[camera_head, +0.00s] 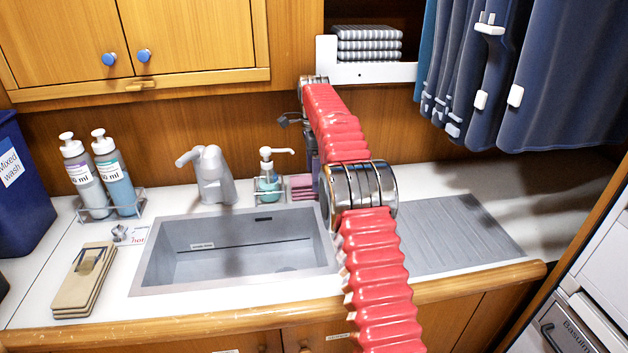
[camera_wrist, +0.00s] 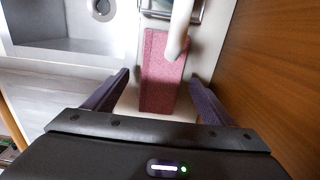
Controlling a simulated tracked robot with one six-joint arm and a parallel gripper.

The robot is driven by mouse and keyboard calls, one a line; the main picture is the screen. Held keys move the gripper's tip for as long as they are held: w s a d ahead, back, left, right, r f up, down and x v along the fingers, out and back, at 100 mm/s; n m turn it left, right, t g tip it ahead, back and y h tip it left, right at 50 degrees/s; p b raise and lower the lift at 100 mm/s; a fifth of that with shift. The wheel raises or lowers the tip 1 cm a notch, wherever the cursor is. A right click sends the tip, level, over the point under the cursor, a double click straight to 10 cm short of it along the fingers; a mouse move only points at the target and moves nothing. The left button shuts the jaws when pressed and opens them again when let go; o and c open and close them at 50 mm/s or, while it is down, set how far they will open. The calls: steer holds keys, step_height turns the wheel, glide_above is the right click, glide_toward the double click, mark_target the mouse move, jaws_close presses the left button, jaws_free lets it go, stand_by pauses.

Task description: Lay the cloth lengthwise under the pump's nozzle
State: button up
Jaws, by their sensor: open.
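The cloth is a folded pink-red one (camera_wrist: 160,75), lying flat on the white counter in the wrist view. The pump's white nozzle (camera_wrist: 180,35) reaches over its upper right part, and its long side runs roughly along the nozzle. In the head view the cloth (camera_head: 302,187) lies just right of the pump bottle (camera_head: 268,182), partly hidden by my arm. My gripper (camera_wrist: 157,77) is open, with one finger on each side of the cloth and gaps between; its height above the counter is hard to tell.
The pump stands in a wire holder (camera_wrist: 171,17). The sink (camera_head: 237,254) is in front, and a grey drainboard (camera_head: 450,236) lies to the right. A faucet (camera_head: 211,176) stands left of the pump. A wooden wall (camera_wrist: 275,80) runs close beside my gripper.

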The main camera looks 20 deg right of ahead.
steer(key=shift+r, duration=2.05)
steer(key=shift+r, duration=0.15)
steer(key=shift+s+a+r, duration=0.1)
steer(key=shift+r, duration=0.15)
steer(key=s+a+r+n+t, duration=0.2)
steer(key=s+a+r+n, duration=0.4)
steer(key=s, duration=0.4)
steer(key=s+a+r+n+t, duration=0.1)
steer(key=s+a+r+n, duration=0.35)
steer(key=s+r, duration=0.35)
steer(key=s+a+f+n+t, duration=0.1)
steer(key=s+f+n, duration=0.4)
steer(key=s, duration=0.8)
steer(key=s+a+f+n+t, duration=0.1)
steer(key=s+a+f+n, duration=0.2)
steer(key=s, duration=1)
step_height(320, 180, down, 4)
steer(key=shift+s+f+n+t, duration=0.1)
steer(key=shift+s+n+t, duration=0.15)
steer(key=shift+n, duration=0.7)
